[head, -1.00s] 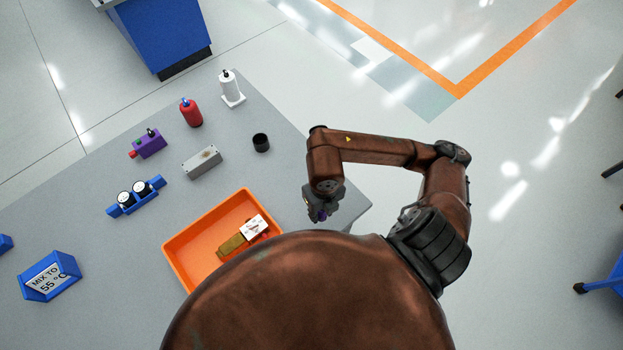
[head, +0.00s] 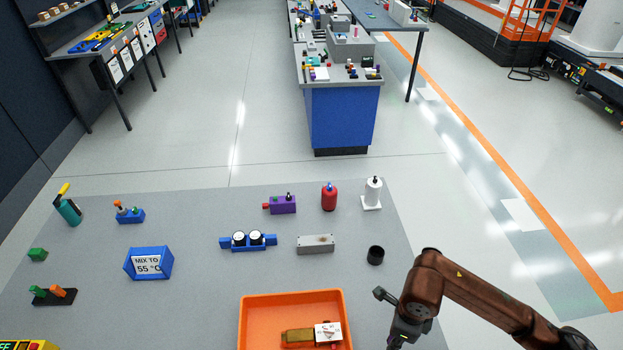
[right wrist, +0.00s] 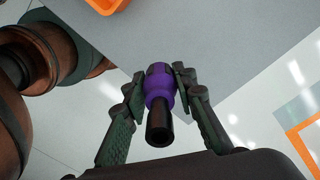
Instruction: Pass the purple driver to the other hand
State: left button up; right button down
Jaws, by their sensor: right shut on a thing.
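The purple driver (right wrist: 159,90) is a purple body with a black cylindrical end that points toward the right wrist camera. My right gripper (right wrist: 158,80) is shut on it, with a dark finger pressed to each side. In the head view my right gripper (head: 402,330) is over the right edge of the grey table, low in the picture, and the driver cannot be made out there. My left gripper is in neither current view.
The grey table (head: 200,300) carries an orange tray (head: 243,320) with a few items, a black cup (head: 375,255), a grey box (head: 315,244), a blue gauge block (head: 248,241), a red bottle (head: 329,197) and a white bottle (head: 372,193). Floor is open right of the table.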

jog(key=w+n, duration=0.1)
jog(key=n, duration=0.3)
jog(key=shift+w+a+r, duration=0.1)
jog(key=shift+w+r, duration=0.3)
jog(key=w+r+n, duration=0.2)
jog(key=w+n, duration=0.2)
jog(key=n, duration=0.5)
jog(key=w+a+r+n, duration=0.1)
jog(key=w+r+n, duration=0.1)
jog(key=n, duration=0.8)
jog(key=shift+w+r, duration=0.15)
jog(key=shift+w, duration=0.75)
